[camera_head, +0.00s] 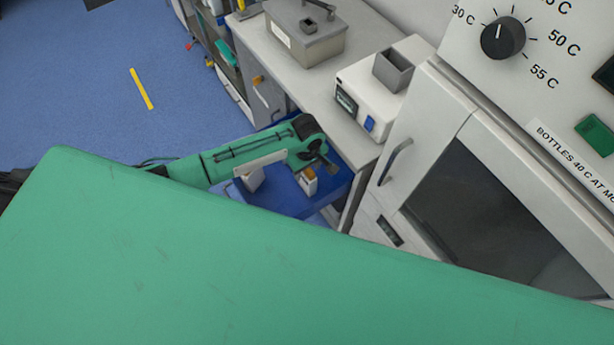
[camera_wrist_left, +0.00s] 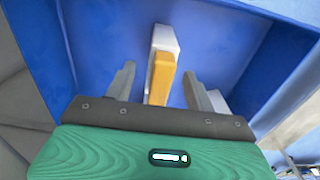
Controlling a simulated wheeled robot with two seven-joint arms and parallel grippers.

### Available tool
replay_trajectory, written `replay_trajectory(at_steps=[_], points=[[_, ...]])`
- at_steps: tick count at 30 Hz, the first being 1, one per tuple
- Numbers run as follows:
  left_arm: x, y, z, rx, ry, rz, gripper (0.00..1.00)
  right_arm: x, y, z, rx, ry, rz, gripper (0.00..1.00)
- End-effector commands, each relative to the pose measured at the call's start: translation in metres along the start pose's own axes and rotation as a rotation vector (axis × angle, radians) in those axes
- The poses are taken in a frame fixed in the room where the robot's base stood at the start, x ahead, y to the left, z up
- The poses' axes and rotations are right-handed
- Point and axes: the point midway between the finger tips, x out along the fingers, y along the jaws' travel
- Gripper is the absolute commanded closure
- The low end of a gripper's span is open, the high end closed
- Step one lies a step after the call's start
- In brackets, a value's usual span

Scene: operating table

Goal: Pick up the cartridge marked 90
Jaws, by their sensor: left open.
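A white cartridge with an orange side (camera_wrist_left: 161,78) stands in a blue compartment in the left wrist view. No number can be read on it. My left gripper (camera_wrist_left: 159,74) is open, with one finger on each side of the cartridge and gaps between. In the head view a small white and orange piece (camera_head: 308,183) shows in the blue bin, just below my left gripper (camera_head: 322,163). My right gripper is not in view.
The blue bin (camera_head: 338,188) has walls close around the gripper. A white object (camera_head: 256,174) shows at its left. A counter edge and a cabinet with a glass door (camera_head: 490,215) stand close at the right. A large green surface covers the lower head view.

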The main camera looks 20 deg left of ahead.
Motion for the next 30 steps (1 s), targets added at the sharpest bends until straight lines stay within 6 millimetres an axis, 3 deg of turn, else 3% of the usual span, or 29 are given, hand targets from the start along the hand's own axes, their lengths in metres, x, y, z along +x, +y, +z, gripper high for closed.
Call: replay_trajectory(at_steps=[6, 12, 14, 21, 30], points=[[0.018, 0.0, 0.0, 0.0, 0.0, 0.0, 0.45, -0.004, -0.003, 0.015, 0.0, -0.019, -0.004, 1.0], [0.019, 0.0, 0.0, 0.0, 0.0, 0.001, 0.45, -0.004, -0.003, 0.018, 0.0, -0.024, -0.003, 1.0], [0.019, 0.0, 0.0, 0.0, 0.0, 0.001, 0.53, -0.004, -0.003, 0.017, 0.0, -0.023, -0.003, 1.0], [0.018, 0.0, -0.001, 0.0, 0.0, 0.001, 1.0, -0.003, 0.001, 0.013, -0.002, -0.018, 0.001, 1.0], [0.018, 0.0, -0.001, 0.0, 0.0, 0.001, 1.0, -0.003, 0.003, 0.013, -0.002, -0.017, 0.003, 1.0]])
